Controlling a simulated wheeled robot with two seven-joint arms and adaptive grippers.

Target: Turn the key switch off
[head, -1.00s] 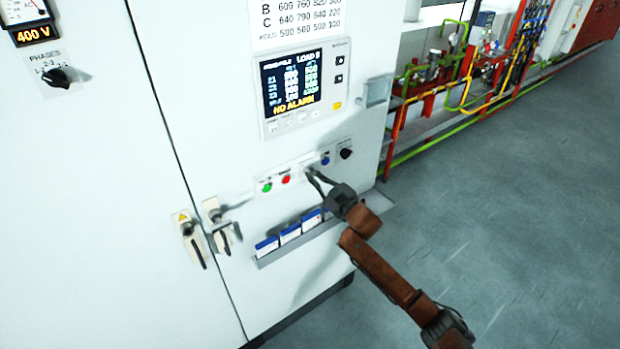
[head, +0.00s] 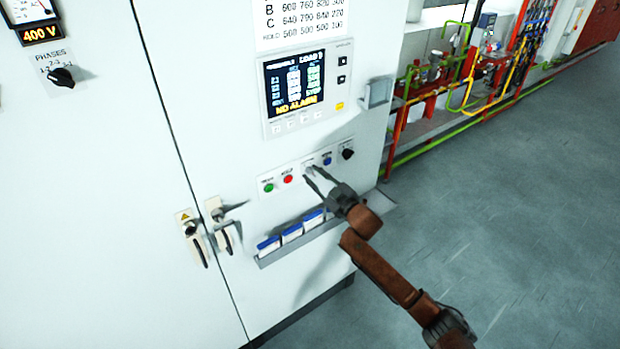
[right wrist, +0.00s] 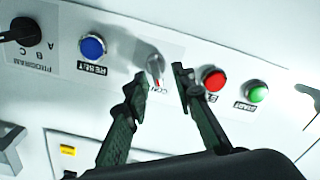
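The key switch is a small silvery piece (right wrist: 155,68) on the white cabinet's button row, between the blue and red buttons in the right wrist view. A narrow key part points down the picture from it, with a red mark below. The label under it is partly hidden. My right gripper (right wrist: 158,80) is open, with one dark finger on each side of the key part. I cannot tell whether either finger touches it. In the head view my right gripper (head: 311,175) reaches the middle of the row and largely covers the switch. My left gripper is not in view.
A blue button (right wrist: 92,46), a black selector knob (right wrist: 26,31), a red button (right wrist: 214,79) and a green button (right wrist: 258,93) share the row. Below sits a document tray (head: 300,242). Door handles (head: 225,232) stick out at left; a screen (head: 294,82) is above.

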